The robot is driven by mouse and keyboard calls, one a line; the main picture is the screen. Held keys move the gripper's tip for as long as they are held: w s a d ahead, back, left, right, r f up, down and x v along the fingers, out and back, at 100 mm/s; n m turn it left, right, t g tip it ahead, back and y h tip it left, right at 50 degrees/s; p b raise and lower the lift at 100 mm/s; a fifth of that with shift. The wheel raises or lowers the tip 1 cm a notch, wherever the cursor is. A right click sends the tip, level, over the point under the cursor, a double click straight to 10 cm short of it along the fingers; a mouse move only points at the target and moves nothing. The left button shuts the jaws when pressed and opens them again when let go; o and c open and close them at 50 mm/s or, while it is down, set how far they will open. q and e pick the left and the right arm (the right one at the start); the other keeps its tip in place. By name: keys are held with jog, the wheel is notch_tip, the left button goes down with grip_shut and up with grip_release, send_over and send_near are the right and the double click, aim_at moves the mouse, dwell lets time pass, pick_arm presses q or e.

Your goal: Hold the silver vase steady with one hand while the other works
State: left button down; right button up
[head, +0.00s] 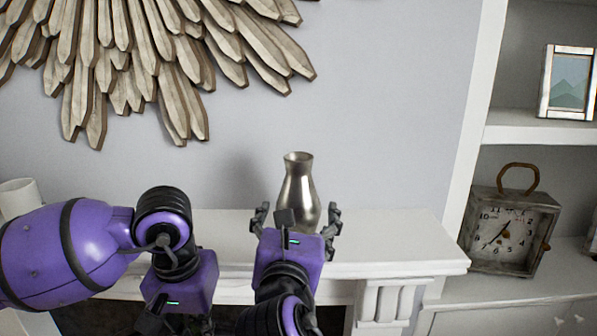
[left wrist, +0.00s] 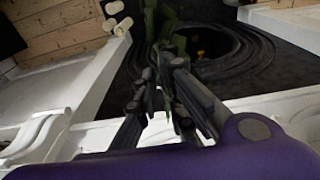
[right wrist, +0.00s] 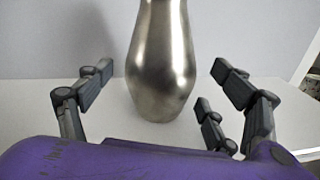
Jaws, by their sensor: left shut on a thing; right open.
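The silver vase (head: 300,192) stands upright on the white mantel shelf (head: 395,250). My right gripper (head: 296,222) is open, with its fingers to either side of the vase. In the right wrist view, the vase (right wrist: 160,70) is between the spread fingers, with gaps on both sides and no visible contact. My left gripper (left wrist: 163,72) points down in front of the mantel, and its fingers are hidden in the head view. In the left wrist view, its fingers are closed together on a thin green leafy thing (left wrist: 168,28), partly hidden by them.
A sunburst wall decoration (head: 150,50) hangs above the mantel. A white cylinder (head: 17,197) stands at the far left. A square clock (head: 508,232) and a framed picture (head: 569,83) sit on shelves at right. The mantel right of the vase is clear.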

jog(key=shift+w+d, duration=0.2)
jog(key=shift+w, duration=1.65)
jog(key=c, duration=1.6)
jog(key=shift+c, duration=0.2)
